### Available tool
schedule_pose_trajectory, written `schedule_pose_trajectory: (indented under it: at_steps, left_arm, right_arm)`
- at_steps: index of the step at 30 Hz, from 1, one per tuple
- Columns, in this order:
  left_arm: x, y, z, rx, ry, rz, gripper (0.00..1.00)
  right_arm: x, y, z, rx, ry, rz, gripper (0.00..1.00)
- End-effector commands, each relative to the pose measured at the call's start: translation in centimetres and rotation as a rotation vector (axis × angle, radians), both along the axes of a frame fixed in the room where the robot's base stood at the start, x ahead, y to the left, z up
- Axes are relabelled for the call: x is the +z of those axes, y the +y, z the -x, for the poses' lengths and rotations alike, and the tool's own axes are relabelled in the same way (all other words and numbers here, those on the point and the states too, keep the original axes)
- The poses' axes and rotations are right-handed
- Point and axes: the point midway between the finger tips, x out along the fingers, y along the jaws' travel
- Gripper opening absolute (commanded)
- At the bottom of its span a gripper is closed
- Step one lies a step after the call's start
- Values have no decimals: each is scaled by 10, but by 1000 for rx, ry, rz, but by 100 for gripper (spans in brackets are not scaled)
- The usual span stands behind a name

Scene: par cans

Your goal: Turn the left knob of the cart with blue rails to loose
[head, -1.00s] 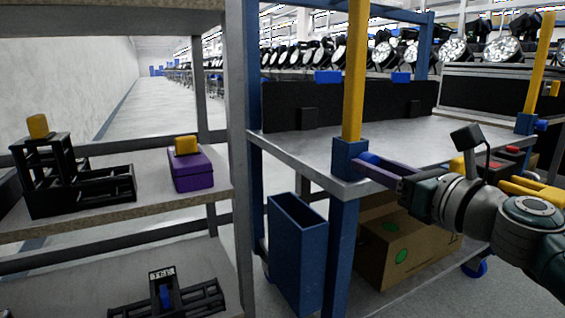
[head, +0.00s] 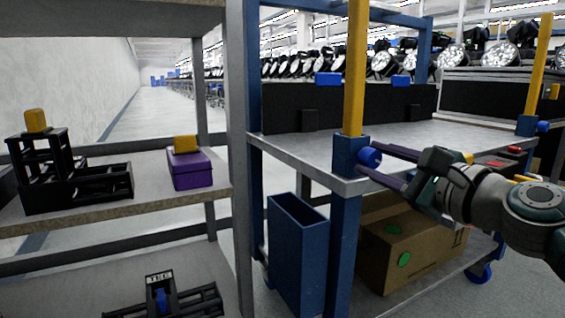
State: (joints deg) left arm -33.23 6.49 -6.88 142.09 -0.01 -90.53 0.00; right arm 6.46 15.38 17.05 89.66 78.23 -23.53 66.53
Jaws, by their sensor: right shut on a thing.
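The cart with blue rails has a grey deck (head: 300,150), blue corner sockets and yellow uprights. Its left knob (head: 370,157) is blue and round, on the socket at the deck's front left corner, below a yellow upright (head: 355,70). My right gripper (head: 372,160) comes in from the right and is shut on this knob, one finger above and one below it. The knob's face is partly visible; I cannot read its setting. The cart's right knob (head: 543,127) is free, at the far right. My left gripper is not in view.
A shelf (head: 120,207) at left holds a purple box (head: 190,169) and black fixtures with yellow blocks. A blue bin (head: 297,250) and a cardboard box (head: 415,250) sit low on the cart. A black panel (head: 350,107) stands at the deck's back.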

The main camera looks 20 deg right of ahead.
Motion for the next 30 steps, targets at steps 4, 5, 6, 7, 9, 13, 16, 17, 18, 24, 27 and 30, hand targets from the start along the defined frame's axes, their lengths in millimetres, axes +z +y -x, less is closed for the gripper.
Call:
schedule_pose_trajectory:
  at_steps: [4, 5, 6, 7, 9, 13, 16, 17, 18, 24, 27, 30]
  left_arm:
    - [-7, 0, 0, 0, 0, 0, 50]
    - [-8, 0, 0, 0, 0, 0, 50]
    - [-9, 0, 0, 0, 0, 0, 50]
    - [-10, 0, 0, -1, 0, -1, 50]
    - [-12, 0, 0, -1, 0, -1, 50]
    - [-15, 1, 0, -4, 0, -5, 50]
    - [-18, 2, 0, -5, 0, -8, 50]
    - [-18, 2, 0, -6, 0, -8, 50]
    - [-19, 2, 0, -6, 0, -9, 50]
    - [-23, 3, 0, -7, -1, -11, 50]
    - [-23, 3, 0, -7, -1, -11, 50]
    - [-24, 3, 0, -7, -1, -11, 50]
  right_arm:
    - [-3, -1, 0, -1, -9, 143, 0]
    - [-3, -1, 0, -1, -11, 171, 0]
    - [-3, 0, 0, 0, -14, 210, 0]
    - [-2, 0, 0, 0, -16, 237, 0]
    - [-2, 0, 0, 0, -22, 304, 0]
    - [-2, 0, 0, 0, -31, 428, 0]
    - [-2, -1, 0, 0, -39, 523, 0]
    - [-2, -1, 0, 0, -41, 550, 0]
    - [-2, -1, 0, 1, -43, 589, 0]
    - [-2, 0, 0, 1, -57, 779, 0]
    - [-1, 0, 0, 1, -66, 873, 0]
    - [-1, 0, 0, 1, -74, 967, 0]
